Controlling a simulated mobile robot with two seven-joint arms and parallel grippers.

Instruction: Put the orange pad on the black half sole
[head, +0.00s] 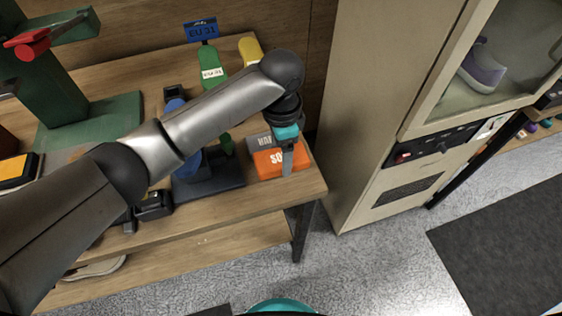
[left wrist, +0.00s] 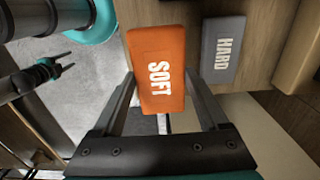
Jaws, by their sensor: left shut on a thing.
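The orange pad (head: 268,162), marked SOFT, is at the right end of the wooden workbench. It also shows in the left wrist view (left wrist: 160,65). My left gripper (head: 288,158) is shut on it, with one finger on each side of the pad in the left wrist view (left wrist: 163,90). I cannot pick out the black half sole for sure; my left arm hides part of the bench.
A grey HARD pad (head: 260,142) lies behind the orange one. A dark stand base (head: 212,182) with blue and green parts stands left of it. A green stand (head: 65,110) is at the far left. A beige cabinet (head: 375,100) rises to the right.

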